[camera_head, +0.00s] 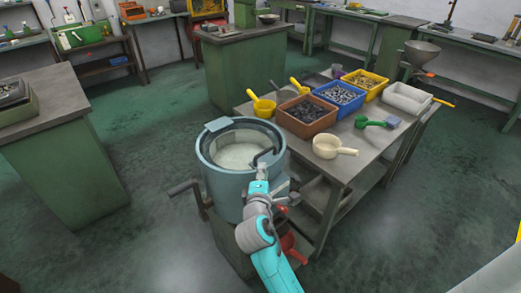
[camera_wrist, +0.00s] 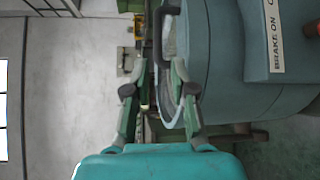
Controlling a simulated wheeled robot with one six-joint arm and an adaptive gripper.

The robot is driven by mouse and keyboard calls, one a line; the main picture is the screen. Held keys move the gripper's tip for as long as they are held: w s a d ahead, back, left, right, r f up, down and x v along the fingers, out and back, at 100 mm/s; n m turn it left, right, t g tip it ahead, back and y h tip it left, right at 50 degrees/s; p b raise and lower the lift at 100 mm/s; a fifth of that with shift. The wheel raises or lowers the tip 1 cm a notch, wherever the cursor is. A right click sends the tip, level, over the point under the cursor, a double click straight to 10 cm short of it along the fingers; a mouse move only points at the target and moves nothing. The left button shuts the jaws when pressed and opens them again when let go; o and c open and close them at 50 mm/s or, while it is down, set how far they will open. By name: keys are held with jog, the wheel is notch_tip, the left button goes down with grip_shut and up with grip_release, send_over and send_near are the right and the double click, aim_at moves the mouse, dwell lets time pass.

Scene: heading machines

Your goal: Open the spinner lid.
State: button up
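The spinner (camera_head: 228,182) is a blue-grey drum. Its round lid (camera_head: 238,152) looks pale and lies across the top; I cannot tell whether it is clear. A dark bent handle (camera_head: 268,155) stands at the lid's near right side. My gripper (camera_head: 261,180) is at the drum's near right rim, close to the handle. In the wrist view my gripper (camera_wrist: 160,70) has its two fingers apart, and the dark handle (camera_wrist: 157,38) shows ahead between the fingertips. I cannot tell whether they touch it. The spinner's side (camera_wrist: 225,60) fills the right of that view.
A workbench (camera_head: 345,165) right of the spinner holds coloured bins (camera_head: 338,95) of parts, a cream scoop (camera_head: 328,146) and a green scoop (camera_head: 371,122). A crank handle (camera_head: 184,186) sticks out on the spinner's left. Green cabinets (camera_head: 65,160) stand left; floor between is clear.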

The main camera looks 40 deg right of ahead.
aim_at(265, 151)
jog(key=x, duration=1.1)
grip_shut()
